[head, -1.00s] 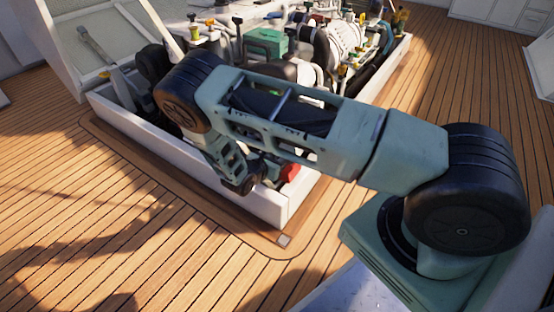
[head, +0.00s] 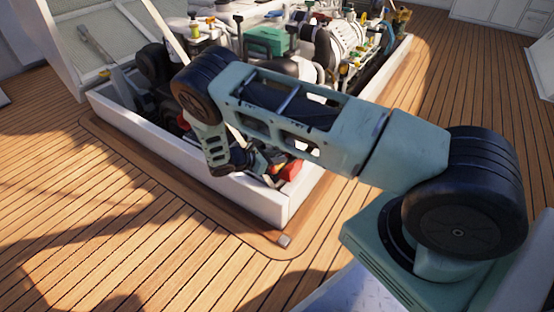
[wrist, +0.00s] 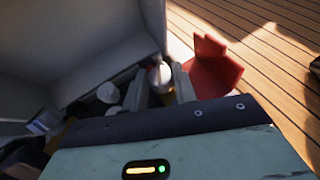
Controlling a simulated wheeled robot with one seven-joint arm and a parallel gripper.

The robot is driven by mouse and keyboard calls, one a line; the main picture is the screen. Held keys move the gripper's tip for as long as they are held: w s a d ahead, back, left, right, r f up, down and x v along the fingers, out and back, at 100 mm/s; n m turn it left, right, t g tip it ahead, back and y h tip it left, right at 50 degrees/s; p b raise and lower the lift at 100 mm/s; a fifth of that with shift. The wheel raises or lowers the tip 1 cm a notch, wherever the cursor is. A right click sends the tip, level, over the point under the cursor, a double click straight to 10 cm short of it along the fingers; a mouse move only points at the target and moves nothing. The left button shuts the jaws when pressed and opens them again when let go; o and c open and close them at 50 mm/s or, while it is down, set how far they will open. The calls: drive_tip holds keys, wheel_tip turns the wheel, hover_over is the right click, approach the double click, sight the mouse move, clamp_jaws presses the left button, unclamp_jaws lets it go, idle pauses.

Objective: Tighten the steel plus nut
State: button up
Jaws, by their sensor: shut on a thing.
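In the wrist view, my gripper (wrist: 161,86) has its two dark fingers on either side of a small pale, shiny rounded piece, which looks like the steel plus nut (wrist: 160,74). The fingers are shut on it. Its plus shape and what it sits on cannot be made out. In the head view, my forearm reaches over the near wall of the engine hatch and the wrist hangs inside its near corner. The fingertips and nut are hidden or too small to tell there.
A red part (wrist: 213,70) stands close right of the fingers; it also shows in the head view (head: 291,170). The hatch's white wall (head: 262,205) runs close by. Engine parts, including a green box (head: 266,41), fill the far side. The wooden deck (head: 90,235) is clear.

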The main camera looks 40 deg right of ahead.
drive_tip(key=shift+w+m+g+y+b, duration=0.25)
drive_tip(key=shift+m+g+b, duration=0.35)
drive_tip(key=shift+m+g, duration=0.55)
drive_tip(key=shift+g, duration=0.35)
drive_tip(key=o, duration=1)
drive_tip(key=shift+c, duration=0.2)
drive_tip(key=p+v, duration=0.4)
drive_tip(key=v, duration=1.3)
drive_tip(key=shift+a, duration=0.15)
drive_tip(key=shift+r, duration=0.1)
